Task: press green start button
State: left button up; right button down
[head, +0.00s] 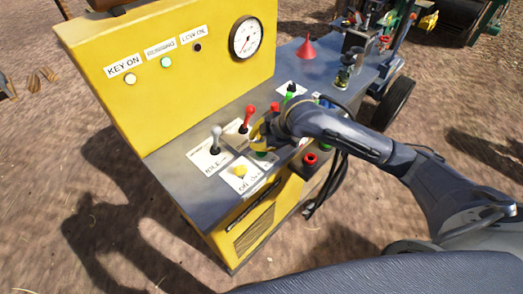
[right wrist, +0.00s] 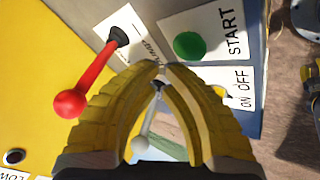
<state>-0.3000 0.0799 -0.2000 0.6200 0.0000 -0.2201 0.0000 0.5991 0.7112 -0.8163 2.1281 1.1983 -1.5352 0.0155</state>
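The green start button (right wrist: 188,45) sits on a white plate marked START in the right wrist view. In the head view my right gripper (head: 256,142) covers most of that part of the panel, with some green (head: 262,154) showing beside it. My right gripper's yellow fingers (right wrist: 160,67) come together at their tips, with nothing held between them. In the wrist picture the tips are below and left of the green button, apart from it in the image; their height above the panel is hard to tell. My left gripper is not in view.
A red-knobbed lever (head: 247,118) and a grey-knobbed lever (head: 216,138) stand close to my right gripper. A yellow knob (head: 240,171) is on the ON/OFF plate. The yellow gauge panel (head: 170,85) rises behind. A red funnel (head: 307,48) stands farther back.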

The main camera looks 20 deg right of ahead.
jog(key=shift+r, duration=2.35)
